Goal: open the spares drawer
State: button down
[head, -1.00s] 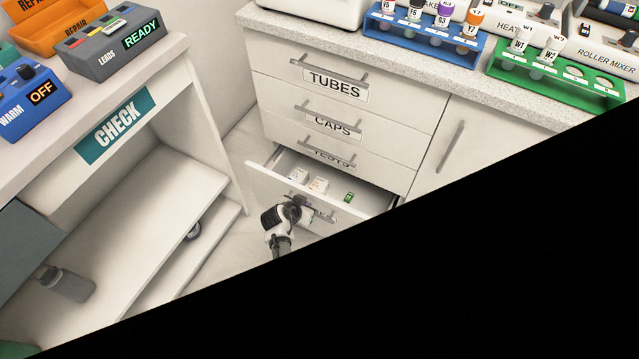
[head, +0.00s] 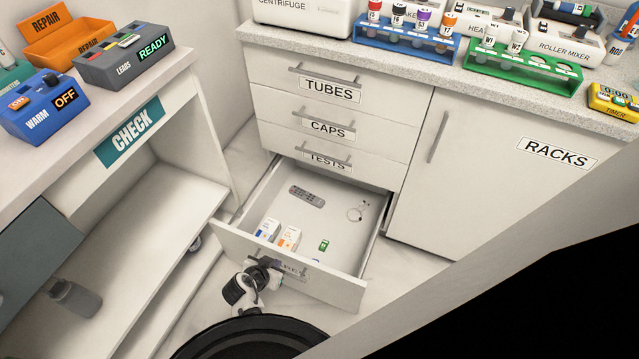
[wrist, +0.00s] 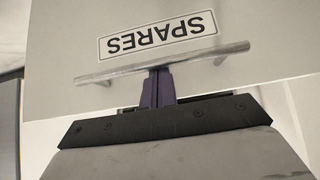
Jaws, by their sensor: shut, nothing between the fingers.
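The spares drawer (head: 338,289) is the lowest of the stack in the head view, and it stands pulled well out with its inside showing. Its front fills the wrist view, with the SPARES label (wrist: 157,35) upside down and the bar handle (wrist: 205,57) below it. My gripper (head: 265,265) is at the handle, just outside the drawer front. In the wrist view the fingers (wrist: 158,76) are together, with their tips at the middle of the bar. Nothing shows held between them; whether they touch the bar I cannot tell.
The drawer holds a remote (head: 306,196), two small boxes (head: 289,238), a green item (head: 323,245) and a thin coil (head: 357,213). Closed TUBES, CAPS and TESTS drawers are above. The RACKS cupboard (head: 500,175) is right, the CHECK bench (head: 130,130) left.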

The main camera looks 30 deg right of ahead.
jog(key=shift+s+a, duration=0.5)
jog(key=shift+a, duration=0.15)
jog(key=shift+s+a, duration=0.45)
jog(key=shift+a, duration=0.2)
jog(key=shift+r, duration=0.15)
